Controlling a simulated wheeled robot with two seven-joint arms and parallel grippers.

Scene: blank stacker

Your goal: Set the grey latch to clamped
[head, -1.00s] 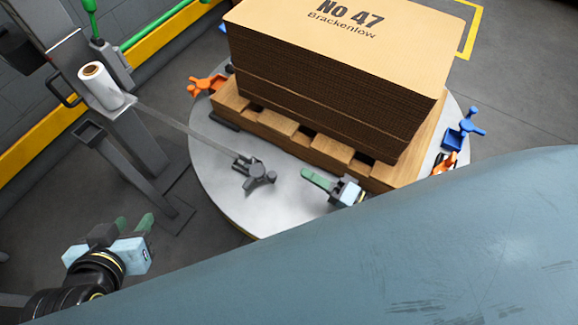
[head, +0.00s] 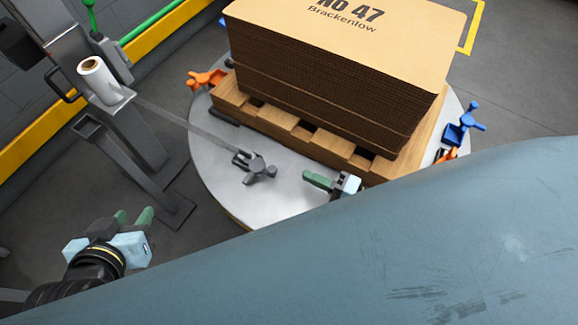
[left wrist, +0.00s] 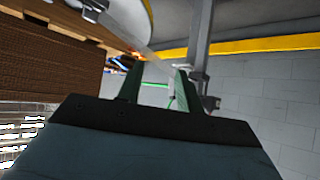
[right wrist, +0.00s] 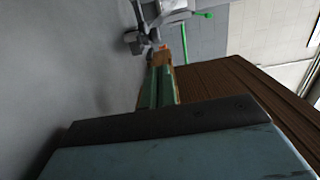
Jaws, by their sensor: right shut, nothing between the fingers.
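The grey latch (head: 258,166) sits on the near left part of the round metal turntable (head: 218,172), in front of the pallet, with its lobed handle beside a forked piece. It also shows at the top of the right wrist view (right wrist: 135,40), past the fingertips. My right gripper (head: 306,176) is to the right of the latch, apart from it; its green fingers are together and empty. Those fingers also show in the right wrist view (right wrist: 160,80). My left gripper (head: 133,216) is off the turntable at lower left, its fingers apart and empty in the left wrist view (left wrist: 156,82).
A cardboard stack (head: 330,90) on a wooden pallet (head: 290,128) fills the turntable's middle. Orange (head: 205,80) and blue (head: 463,128) latches stand at its edge. A wrapping post with a film roll (head: 98,78) is at left. My blue-grey body covers the lower right.

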